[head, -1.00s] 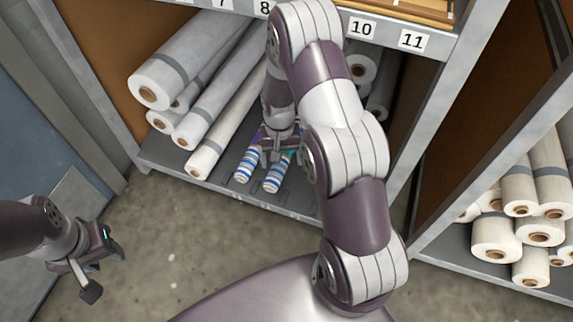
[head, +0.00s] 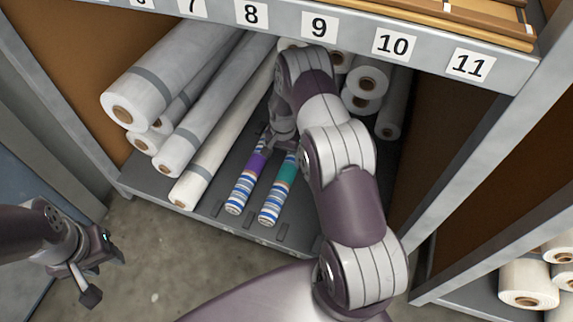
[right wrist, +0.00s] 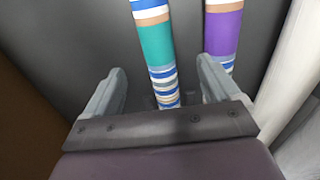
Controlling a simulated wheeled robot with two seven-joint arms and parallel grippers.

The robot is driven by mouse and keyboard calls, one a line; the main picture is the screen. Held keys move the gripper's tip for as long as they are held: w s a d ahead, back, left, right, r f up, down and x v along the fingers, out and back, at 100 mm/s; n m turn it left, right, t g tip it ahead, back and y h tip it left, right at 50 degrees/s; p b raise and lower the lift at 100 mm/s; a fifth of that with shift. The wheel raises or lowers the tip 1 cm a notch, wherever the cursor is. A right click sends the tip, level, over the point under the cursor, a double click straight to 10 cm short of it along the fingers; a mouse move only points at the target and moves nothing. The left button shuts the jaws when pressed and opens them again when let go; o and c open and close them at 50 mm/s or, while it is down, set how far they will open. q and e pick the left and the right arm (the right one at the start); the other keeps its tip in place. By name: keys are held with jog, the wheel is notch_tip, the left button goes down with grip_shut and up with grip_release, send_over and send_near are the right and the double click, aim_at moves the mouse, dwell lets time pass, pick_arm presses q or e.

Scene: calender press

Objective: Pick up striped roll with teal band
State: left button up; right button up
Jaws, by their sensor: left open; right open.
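The striped roll with the teal band (head: 286,174) lies on the lower shelf, its near end toward the shelf's front edge. It also shows in the right wrist view (right wrist: 157,45), lined up between the two fingers. A similar striped roll with a purple band (head: 257,163) lies to its left, roughly parallel. In the right wrist view the purple-banded roll (right wrist: 223,35) runs close by the right finger. My right gripper (right wrist: 160,88) is open and empty over the teal-banded roll; in the head view my arm partly hides it. My left gripper (head: 98,268) is open and empty, low at the left.
Long white rolls (head: 205,110) are stacked left of the striped rolls. More white rolls (head: 366,82) lie at the back right. The numbered shelf edge (head: 350,35) crosses above my right arm. Bare shelf floor (head: 212,204) shows around the striped rolls.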

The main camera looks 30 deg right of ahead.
aim_at(286, 172)
notch_tip(286, 172, down, 7)
jog(key=b, duration=0.3)
jog(key=f+b, duration=0.4)
jog(key=f, duration=0.1)
jog(key=shift+s+d+f+b, duration=0.1)
jog(key=shift+d+f+b, duration=0.05)
jog(key=shift+d+b, duration=0.15)
jog(key=shift+r, duration=0.2)
jog(key=shift+c, duration=0.3)
jog(key=c, duration=1.4)
